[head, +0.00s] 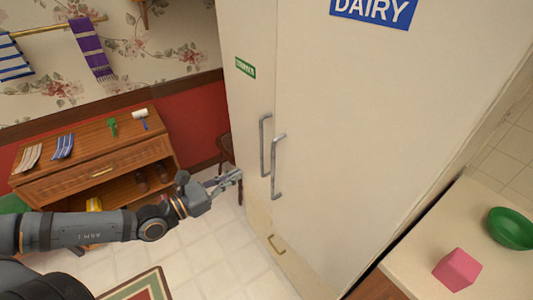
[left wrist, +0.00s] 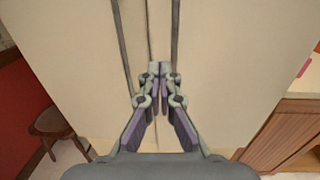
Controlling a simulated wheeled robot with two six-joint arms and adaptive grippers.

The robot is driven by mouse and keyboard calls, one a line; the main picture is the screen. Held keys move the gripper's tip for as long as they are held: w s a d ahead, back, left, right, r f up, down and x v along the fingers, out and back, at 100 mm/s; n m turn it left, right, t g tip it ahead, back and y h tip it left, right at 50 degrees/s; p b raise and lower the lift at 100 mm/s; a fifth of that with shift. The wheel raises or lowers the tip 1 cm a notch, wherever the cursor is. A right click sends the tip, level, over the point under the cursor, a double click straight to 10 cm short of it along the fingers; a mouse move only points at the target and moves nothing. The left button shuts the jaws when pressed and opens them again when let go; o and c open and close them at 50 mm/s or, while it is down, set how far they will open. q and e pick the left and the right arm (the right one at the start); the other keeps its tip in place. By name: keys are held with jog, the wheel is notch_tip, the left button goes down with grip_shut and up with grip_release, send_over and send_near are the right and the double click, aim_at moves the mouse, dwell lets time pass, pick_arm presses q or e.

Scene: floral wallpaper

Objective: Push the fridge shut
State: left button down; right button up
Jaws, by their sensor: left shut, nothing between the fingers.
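The fridge (head: 340,110) is a tall cream cabinet with two doors, a blue DAIRY sign (head: 373,10) and a small green label (head: 245,67). Two upright metal handles (head: 278,166) stand side by side at the seam between the doors. Both doors look flush or nearly so; I cannot tell whether a small gap is left. My left gripper (head: 238,175) is shut and empty, just left of the handles near their lower ends. In the left wrist view the shut fingertips (left wrist: 160,68) point at the fridge front (left wrist: 215,60) between the handles. Contact cannot be told. My right gripper is not in view.
A wooden sideboard (head: 90,155) with small items on top stands at the left. A counter (head: 410,265) with a pink block (head: 457,269) and a green bowl (head: 512,228) is at the right. A wooden stool (left wrist: 58,125) stands left of the fridge. Tiled floor lies open in front.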

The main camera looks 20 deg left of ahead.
aim_at(277, 151)
pick_arm(q)
jog(key=b+x, duration=0.4)
jog(key=x, duration=0.7)
jog(key=shift+w+b, duration=0.35)
jog(key=shift+w, duration=0.05)
jog(key=shift+w+d+f, duration=0.1)
jog(key=shift+w+d, duration=0.25)
jog(key=shift+w, duration=0.3)
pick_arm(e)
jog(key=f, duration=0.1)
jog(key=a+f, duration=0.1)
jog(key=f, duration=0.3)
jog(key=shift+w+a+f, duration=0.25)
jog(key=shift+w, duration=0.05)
